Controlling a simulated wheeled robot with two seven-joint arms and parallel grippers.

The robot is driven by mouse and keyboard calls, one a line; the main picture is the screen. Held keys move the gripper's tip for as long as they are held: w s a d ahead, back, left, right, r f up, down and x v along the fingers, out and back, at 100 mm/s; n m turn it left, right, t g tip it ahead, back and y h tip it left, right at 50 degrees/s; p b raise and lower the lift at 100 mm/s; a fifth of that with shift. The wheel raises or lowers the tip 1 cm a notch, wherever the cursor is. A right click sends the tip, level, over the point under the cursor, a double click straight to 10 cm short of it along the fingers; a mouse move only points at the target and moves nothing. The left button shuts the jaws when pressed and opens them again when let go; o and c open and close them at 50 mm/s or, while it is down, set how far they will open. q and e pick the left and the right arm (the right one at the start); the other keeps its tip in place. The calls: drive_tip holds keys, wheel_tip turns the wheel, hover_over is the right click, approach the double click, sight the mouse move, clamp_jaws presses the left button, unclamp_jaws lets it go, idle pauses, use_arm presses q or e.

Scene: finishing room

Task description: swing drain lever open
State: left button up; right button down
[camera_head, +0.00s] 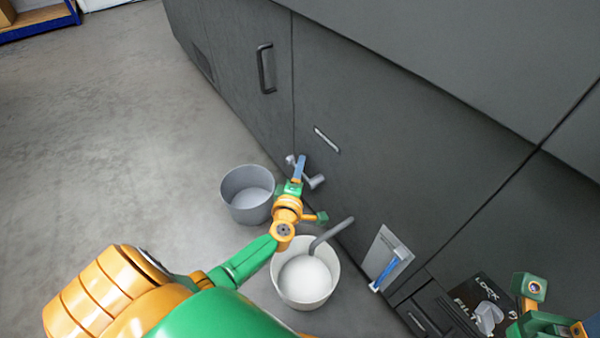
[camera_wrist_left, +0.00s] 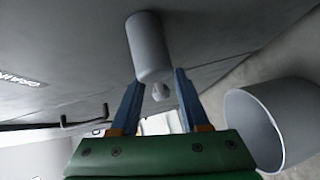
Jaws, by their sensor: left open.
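Grey drain valve parts (camera_head: 316,181) stick out low on the dark cabinet front. In the left wrist view a thick grey cylinder (camera_wrist_left: 149,45) and a small round grey end (camera_wrist_left: 161,92) show; I cannot tell which of them is the lever. My left gripper (camera_head: 298,166) is at the valve in the head view, partly covering it. In the left wrist view its blue fingers (camera_wrist_left: 155,95) are apart, with the small grey end between their tips; contact is unclear. Part of my right arm (camera_head: 540,315) shows at lower right; its fingers cannot be made out.
A grey bucket (camera_head: 229,204) stands left of the valve, also at right in the wrist view (camera_wrist_left: 240,125). A white bucket (camera_head: 332,290) with pale contents and a grey hose (camera_head: 332,233) stand nearer. A blue handle (camera_head: 385,274) is at right. The left floor is clear.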

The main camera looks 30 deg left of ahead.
use_arm(q)
clamp_jaws()
idle(1.4)
